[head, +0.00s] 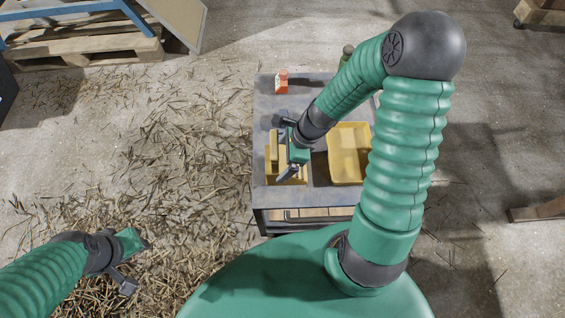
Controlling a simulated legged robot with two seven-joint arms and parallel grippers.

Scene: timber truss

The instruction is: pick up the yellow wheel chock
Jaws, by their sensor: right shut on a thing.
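The yellow wheel chock (272,160) is at the left side of the grey cart top (265,195). My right gripper (283,148) reaches down over the cart and is shut on the chock, hiding part of it. I cannot tell whether the chock touches the cart top or is lifted. My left gripper (138,266) is open and empty at the lower left, over the straw-littered floor and apart from the cart.
A yellow tray (345,178) lies on the cart just right of the chock, partly behind my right arm. A small orange-and-white container (281,82) and a dark green bottle (347,51) stand at the cart's far side. A wooden pallet (90,48) lies at the upper left.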

